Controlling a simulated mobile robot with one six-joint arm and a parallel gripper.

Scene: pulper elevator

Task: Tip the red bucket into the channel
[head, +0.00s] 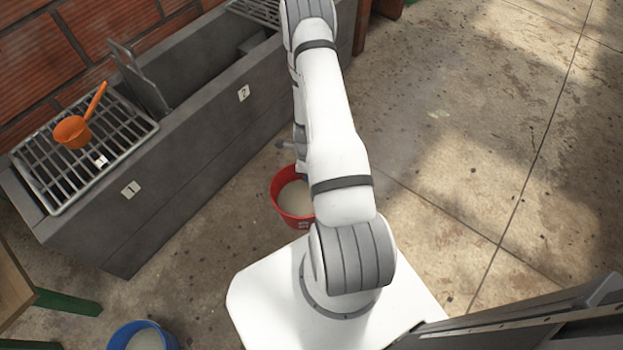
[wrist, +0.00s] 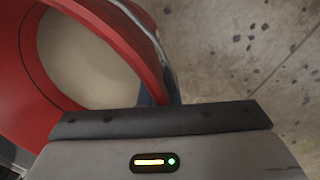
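The red bucket (head: 282,208) stands on the concrete floor between the channel and my base, holding a pale, cloudy content. My arm covers its right side. In the wrist view the red bucket (wrist: 120,30) is close, with its rim and a thin metal handle (wrist: 152,32) beside the dark edge of my gripper (wrist: 160,120). The fingertips are not clear, so I cannot tell whether they hold the rim or handle. The grey channel (head: 185,150) runs along the brick wall at left, with plates marked 1 and 2, an open middle section and an upright metal gate (head: 140,75).
A metal grate (head: 45,175) covers the channel's near end, with an orange scoop (head: 72,132) on it. Another grate (head: 262,10) lies at the far end. A blue bucket (head: 118,338) stands at bottom left near a wooden table (head: 12,285). The floor at right is clear.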

